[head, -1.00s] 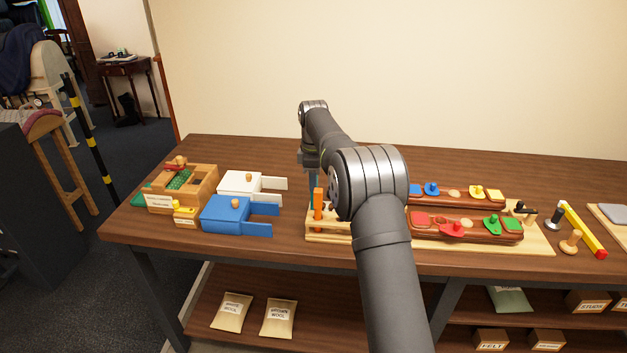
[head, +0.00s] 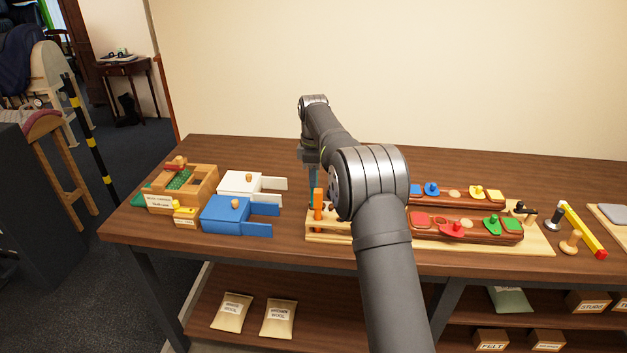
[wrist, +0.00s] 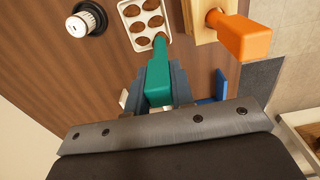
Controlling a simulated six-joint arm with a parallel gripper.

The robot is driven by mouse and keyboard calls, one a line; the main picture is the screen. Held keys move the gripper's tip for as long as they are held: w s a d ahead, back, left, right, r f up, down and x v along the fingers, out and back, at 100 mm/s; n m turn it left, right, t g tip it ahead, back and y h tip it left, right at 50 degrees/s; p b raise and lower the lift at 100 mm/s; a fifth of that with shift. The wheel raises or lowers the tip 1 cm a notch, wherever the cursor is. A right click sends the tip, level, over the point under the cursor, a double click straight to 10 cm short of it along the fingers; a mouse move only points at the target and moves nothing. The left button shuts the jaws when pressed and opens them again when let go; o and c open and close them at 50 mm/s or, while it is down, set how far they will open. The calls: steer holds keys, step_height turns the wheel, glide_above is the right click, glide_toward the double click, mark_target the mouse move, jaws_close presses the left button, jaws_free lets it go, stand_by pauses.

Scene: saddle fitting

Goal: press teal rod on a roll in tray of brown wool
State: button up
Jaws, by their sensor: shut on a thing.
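My gripper (wrist: 159,85) is shut on the teal rod (wrist: 159,75) in the wrist view. The rod's narrow end points away from the jaws, at the near right corner of a white tray (wrist: 165,7) holding several brown rolls (wrist: 155,20). The tip overlaps the nearest right roll; I cannot tell whether it touches it. In the head view the teal rod (head: 313,176) shows as a strip under my gripper, behind an orange-handled tool. My arm hides the tray there.
The orange-handled tool (wrist: 243,37) stands in a wooden rack (head: 328,239), close to the right of the rod in the wrist view. A black-and-white knob (wrist: 86,20) is left of the tray. Blue (head: 226,214) and white (head: 241,184) boxes stand left of the rack.

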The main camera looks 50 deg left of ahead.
steer(key=shift+r, duration=2.7)
